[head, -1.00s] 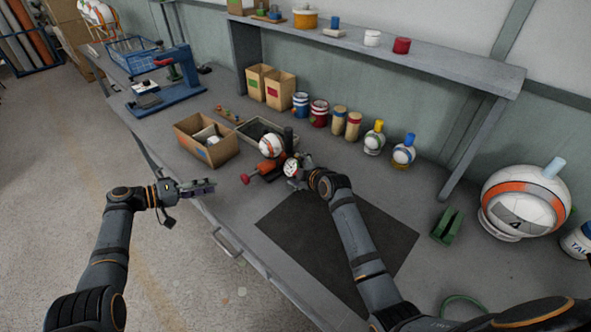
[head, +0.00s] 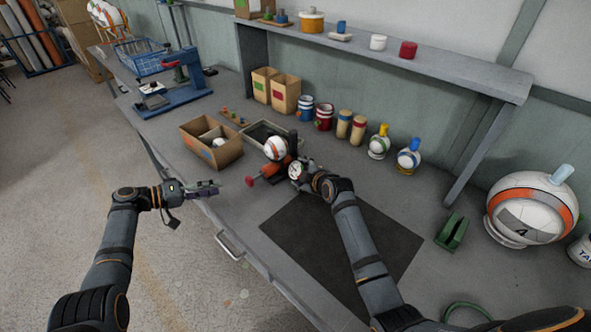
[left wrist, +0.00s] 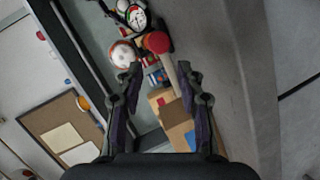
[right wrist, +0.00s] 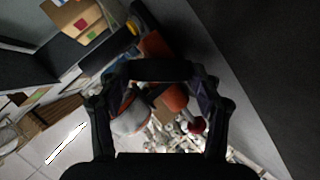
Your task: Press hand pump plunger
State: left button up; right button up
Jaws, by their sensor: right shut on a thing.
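The hand pump (head: 271,172) lies on the bench with an orange body, a round white gauge (head: 296,171) and a red plunger knob (head: 249,181) pointing left. In the left wrist view the red knob (left wrist: 156,42) sits on a pale rod (left wrist: 170,75), ahead of my fingertips. My left gripper (head: 217,189) is open and empty, to the left of the knob and apart from it. My right gripper (head: 301,180) is shut on the pump near its gauge end; its fingers partly hide the grip. A white and orange ball (head: 276,148) sits at the pump's far side.
An open cardboard box (head: 211,146) and a grey tray (head: 258,134) stand behind the pump. A dark mat (head: 335,245) lies at its front right. Paint tins and bottles line the back under a shelf (head: 460,78). The bench edge runs below my left gripper.

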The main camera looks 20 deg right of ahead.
pick_arm(q)
jog(key=c, duration=0.4)
jog(key=shift+s+d+r+n, duration=0.15)
jog(key=shift+n, duration=0.65)
jog(key=c, duration=0.3)
jog(key=shift+s+r+n+g+y, duration=0.15)
jog(key=shift+n+g+y, duration=0.2)
jog(key=shift+n, duration=0.45)
grip_shut()
jog(key=n, duration=0.1)
jog(key=n+y, duration=0.1)
jog(key=r+n, duration=0.1)
jog(key=n, duration=0.1)
jog(key=shift+s+d, duration=0.15)
jog(key=shift+s, duration=0.2)
jog(key=n, duration=0.1)
jog(key=n+y, duration=0.1)
jog(key=n, duration=0.2)
jog(key=shift+s+r+n+y, duration=0.25)
jog(key=shift+s+r+n, duration=0.1)
jog(key=shift+r+n, duration=0.05)
jog(key=r+n+y, duration=0.1)
jog(key=n, duration=0.3)
jog(key=s+a+r+n+y, duration=0.1)
jog(key=n, duration=0.3)
jog(key=a+r+n+t+y, duration=0.1)
jog(key=n, duration=0.3)
jog(key=shift+s+r, duration=0.1)
jog(key=shift+s, duration=0.15)
